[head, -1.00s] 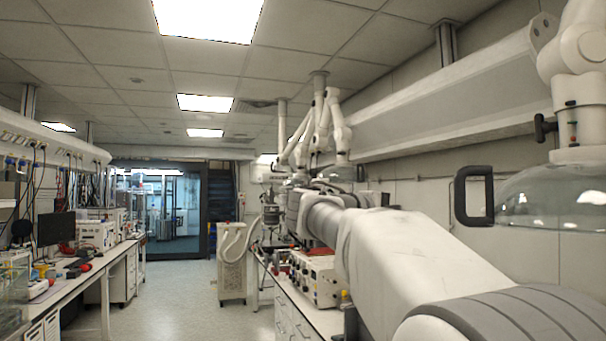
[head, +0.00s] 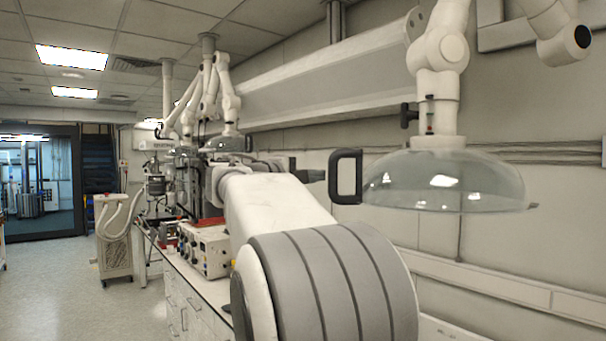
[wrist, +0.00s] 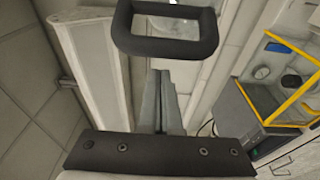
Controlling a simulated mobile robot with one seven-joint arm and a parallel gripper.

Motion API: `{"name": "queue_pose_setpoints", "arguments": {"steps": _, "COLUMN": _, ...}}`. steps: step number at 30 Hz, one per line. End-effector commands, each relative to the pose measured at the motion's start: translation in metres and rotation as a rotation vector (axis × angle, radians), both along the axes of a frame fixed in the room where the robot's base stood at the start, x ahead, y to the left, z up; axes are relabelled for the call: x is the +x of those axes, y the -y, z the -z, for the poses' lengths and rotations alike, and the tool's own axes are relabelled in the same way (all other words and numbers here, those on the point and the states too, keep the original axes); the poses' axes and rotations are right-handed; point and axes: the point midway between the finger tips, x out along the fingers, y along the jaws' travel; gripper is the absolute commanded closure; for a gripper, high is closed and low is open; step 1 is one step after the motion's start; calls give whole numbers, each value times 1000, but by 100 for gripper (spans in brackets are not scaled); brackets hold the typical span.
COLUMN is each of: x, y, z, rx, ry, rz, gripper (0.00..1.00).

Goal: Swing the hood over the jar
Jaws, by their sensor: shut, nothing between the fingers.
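The hood is a clear dome (head: 445,182) hanging from a white jointed arm (head: 437,75) at the right of the head view. Its black loop handle (head: 336,178) sticks out on its left side; the handle also shows at the top of the wrist view (wrist: 165,48). My gripper (wrist: 161,74) is shut and empty, its grey fingers pointing toward the handle with the tips just short of its lower bar in the picture. In the head view my gripper (head: 318,175) is small, just left of the handle, mostly behind my arm. I cannot make out the jar.
A bench with an instrument box (head: 205,250) runs along the wall, partly hidden by my arm. More white extraction arms (head: 215,90) hang farther back. A wheeled unit (head: 115,240) stands on the floor; the floor at left is clear. The wrist view shows a yellow-framed cabinet (wrist: 272,118).

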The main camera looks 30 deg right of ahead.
Motion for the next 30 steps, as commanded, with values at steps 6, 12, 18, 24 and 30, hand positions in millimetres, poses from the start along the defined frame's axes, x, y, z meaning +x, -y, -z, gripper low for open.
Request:
{"name": "queue_pose_setpoints", "arguments": {"steps": 6, "x": -14, "y": -2, "z": 1, "rx": -1, "ry": -2, "rz": -1, "gripper": 100}}
{"name": "queue_pose_setpoints", "arguments": {"steps": 12, "x": -16, "y": -2, "z": 0, "rx": 0, "ry": -1, "rz": -1, "gripper": 100}}
{"name": "queue_pose_setpoints", "arguments": {"steps": 18, "x": -15, "y": -2, "z": 1, "rx": 0, "ry": -1, "rz": -1, "gripper": 100}}
{"name": "queue_pose_setpoints", "arguments": {"steps": 24, "x": -17, "y": -2, "z": 1, "rx": 0, "ry": -1, "rz": -2, "gripper": 100}}
{"name": "queue_pose_setpoints", "arguments": {"steps": 30, "x": -21, "y": -3, "z": 1, "rx": 0, "ry": 0, "rz": -7, "gripper": 100}}
